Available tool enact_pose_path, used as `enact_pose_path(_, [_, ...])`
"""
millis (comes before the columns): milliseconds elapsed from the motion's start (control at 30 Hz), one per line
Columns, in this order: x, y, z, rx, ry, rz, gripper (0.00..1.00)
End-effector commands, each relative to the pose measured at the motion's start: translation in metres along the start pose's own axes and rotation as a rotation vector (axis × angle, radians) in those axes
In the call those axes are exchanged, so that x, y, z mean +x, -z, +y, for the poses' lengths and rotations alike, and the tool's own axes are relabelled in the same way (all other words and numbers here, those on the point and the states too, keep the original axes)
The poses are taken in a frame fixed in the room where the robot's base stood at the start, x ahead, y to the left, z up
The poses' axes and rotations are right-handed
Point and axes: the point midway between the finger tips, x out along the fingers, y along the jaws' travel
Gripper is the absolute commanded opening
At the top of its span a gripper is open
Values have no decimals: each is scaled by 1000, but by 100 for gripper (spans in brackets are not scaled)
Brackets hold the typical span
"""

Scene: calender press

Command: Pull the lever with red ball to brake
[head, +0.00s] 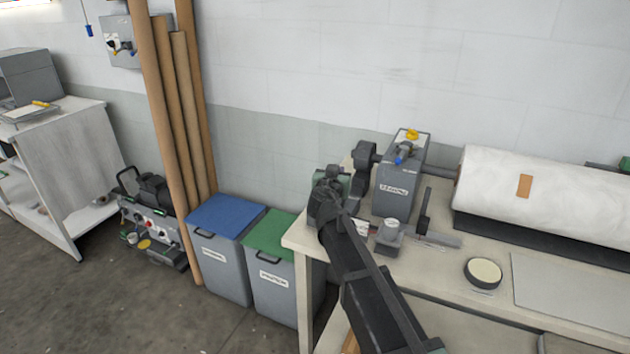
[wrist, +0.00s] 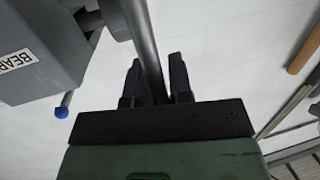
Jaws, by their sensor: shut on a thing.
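My gripper (head: 330,190) is at the left end of the workbench, beside the grey machine housing (head: 398,180). In the wrist view, a grey metal rod (wrist: 143,40), seemingly the lever, runs down between the two dark fingers of my gripper (wrist: 158,78). The fingers are shut on this rod. In the head view the lever is hidden by my gripper and arm.
Blue (head: 226,213) and green (head: 270,236) lidded bins stand left of the bench.

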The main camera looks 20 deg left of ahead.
Motion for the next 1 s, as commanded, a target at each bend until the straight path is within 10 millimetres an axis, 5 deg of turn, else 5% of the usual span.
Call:
enact_pose_path(500, [1,2,8,-6,-9,25,0])
enact_pose_path(533, [1,2,8,-6,-9,25,22])
enact_pose_path(667, [2,2,9,-5,-10,24,42])
enact_pose_path(1000, [-2,1,9,-5,-10,24,44])
